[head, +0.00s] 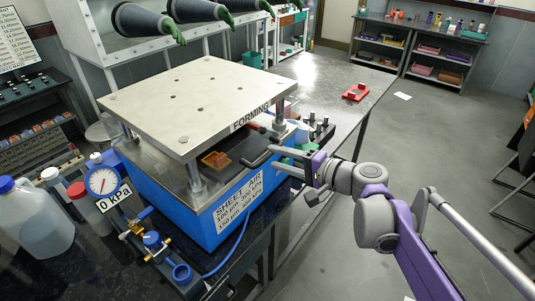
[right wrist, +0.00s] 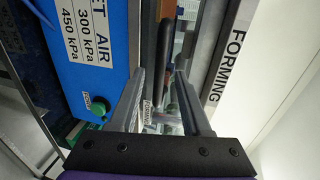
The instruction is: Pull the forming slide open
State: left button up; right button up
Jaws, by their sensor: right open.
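The forming press (head: 195,100) has a pale top plate on posts above a blue base. Beneath that plate, the dark forming slide (head: 236,150) shows with a black bar handle (head: 258,158) at its front right side. My right gripper (head: 276,157) is open, its fingertips close to the handle. In the right wrist view, a dark upright bar (right wrist: 165,45), which looks like the handle, lies just beyond the spread fingers (right wrist: 173,82). I cannot tell whether they touch it. My left gripper is out of view.
An orange piece (head: 215,160) lies under the top plate. A pressure gauge (head: 102,181) reading 0 kPa, valves and a jug (head: 35,220) stand at the left. A green button (right wrist: 98,108) sits on the blue front. A red block (head: 355,92) lies on the bench behind.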

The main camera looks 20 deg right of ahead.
aim_at(270, 156)
jog(key=shift+x, duration=1.9)
grip_shut()
